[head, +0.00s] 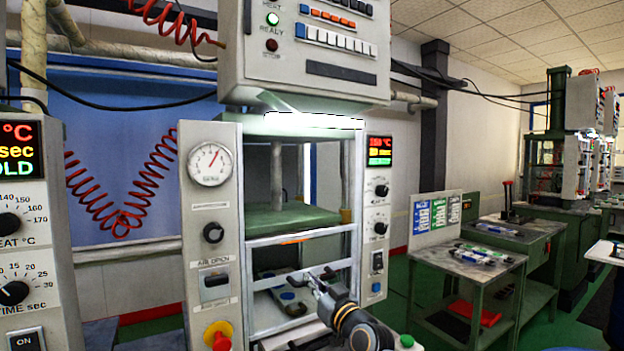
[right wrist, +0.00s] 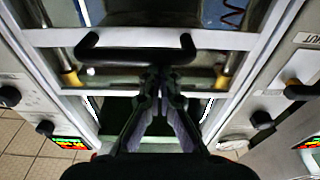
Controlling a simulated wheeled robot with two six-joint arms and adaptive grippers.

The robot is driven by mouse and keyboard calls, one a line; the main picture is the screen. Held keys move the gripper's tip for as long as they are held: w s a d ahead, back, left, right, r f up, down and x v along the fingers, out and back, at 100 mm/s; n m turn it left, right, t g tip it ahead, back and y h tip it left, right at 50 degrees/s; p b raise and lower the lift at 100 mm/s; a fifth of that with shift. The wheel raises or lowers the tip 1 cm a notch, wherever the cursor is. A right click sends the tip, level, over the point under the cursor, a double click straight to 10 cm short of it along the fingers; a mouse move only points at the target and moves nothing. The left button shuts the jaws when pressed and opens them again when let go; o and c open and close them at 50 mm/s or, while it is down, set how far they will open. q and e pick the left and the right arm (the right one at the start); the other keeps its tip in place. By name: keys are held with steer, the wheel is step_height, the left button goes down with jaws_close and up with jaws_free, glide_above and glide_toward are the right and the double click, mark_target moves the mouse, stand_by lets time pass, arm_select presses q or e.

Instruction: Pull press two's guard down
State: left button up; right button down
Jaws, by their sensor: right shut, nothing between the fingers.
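Press two stands in the middle of the head view, with a light grey control box (head: 305,45) on top and a grey dial panel (head: 210,210) at its left. Its guard (head: 300,236) is a pale metal frame with crossbars across the front opening. In the right wrist view a black bar handle (right wrist: 137,51) is fixed on a grey crossbar. My right gripper (head: 320,283) is in front of the lower crossbar. In the wrist view its fingers (right wrist: 158,78) are shut and empty, close to the handle; I cannot tell whether they touch it. My left gripper is not in view.
A red mushroom button (head: 218,336) sits low on the left panel. A narrow right panel (head: 379,215) carries a lit display and knobs. A green-framed side table (head: 465,262) stands to the right. Another control panel (head: 25,235) stands at the far left.

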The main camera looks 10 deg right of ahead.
steer(key=shift+f, duration=0.35)
